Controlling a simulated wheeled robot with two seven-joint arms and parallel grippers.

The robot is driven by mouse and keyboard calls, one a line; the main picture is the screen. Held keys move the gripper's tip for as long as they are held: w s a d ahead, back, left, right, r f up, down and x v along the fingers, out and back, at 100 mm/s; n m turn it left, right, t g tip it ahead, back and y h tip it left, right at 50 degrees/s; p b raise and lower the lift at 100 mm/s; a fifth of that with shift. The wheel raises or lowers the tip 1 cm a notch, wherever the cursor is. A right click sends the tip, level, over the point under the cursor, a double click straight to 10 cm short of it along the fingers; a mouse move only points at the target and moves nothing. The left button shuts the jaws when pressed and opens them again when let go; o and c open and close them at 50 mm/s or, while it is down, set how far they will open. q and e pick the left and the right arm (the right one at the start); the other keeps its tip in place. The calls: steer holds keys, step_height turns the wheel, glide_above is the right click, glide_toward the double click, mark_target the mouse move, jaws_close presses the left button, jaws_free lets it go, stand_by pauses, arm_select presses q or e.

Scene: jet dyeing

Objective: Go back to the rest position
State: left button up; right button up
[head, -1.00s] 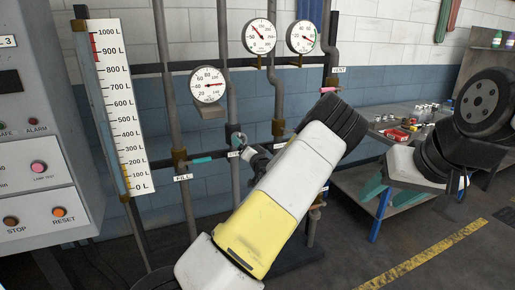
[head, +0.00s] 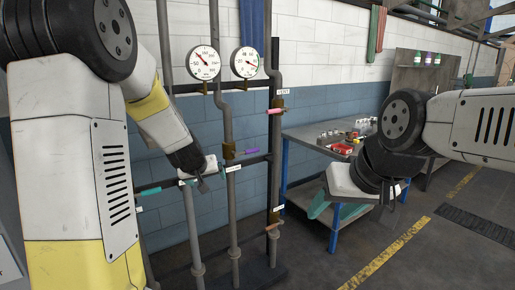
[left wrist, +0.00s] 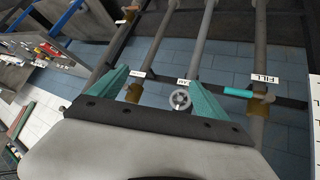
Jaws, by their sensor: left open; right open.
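My left gripper (head: 203,182) is in front of the pipe rack, at the end of my bent left arm. In the left wrist view its two teal fingers (left wrist: 158,97) are spread apart, with nothing held between them. Pipes, labels and a small round white ring (left wrist: 180,99) show beyond the fingers; I cannot tell how far off they are. My right gripper (head: 334,209) hangs at the right, in front of the metal table. Its teal fingers point down and are apart, and no object shows between them.
Vertical pipes (head: 232,118) carry two gauges (head: 204,63), a teal handle (head: 150,191), a purple handle (head: 251,151) and a pink handle (head: 275,111). A metal table (head: 301,133) with small items stands behind my right arm. The floor (head: 375,225) at lower right is open.

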arm_select(q)
steer(key=s+d+r+m+g+h, duration=0.15)
steer(key=s+r, duration=0.25)
steer(key=s, duration=0.4)
steer(key=s+d+r+h, duration=0.2)
steer(key=s+r, duration=0.3)
steer(key=s, duration=0.3)
steer(key=s+m+g+y, duration=0.1)
steer(key=s, duration=1.3)
steer(key=shift+s+a+r+y, duration=0.15)
steer(key=shift+s+a+y, duration=0.2)
steer(key=shift+a, duration=0.1)
steer(key=shift+m+g, duration=0.25)
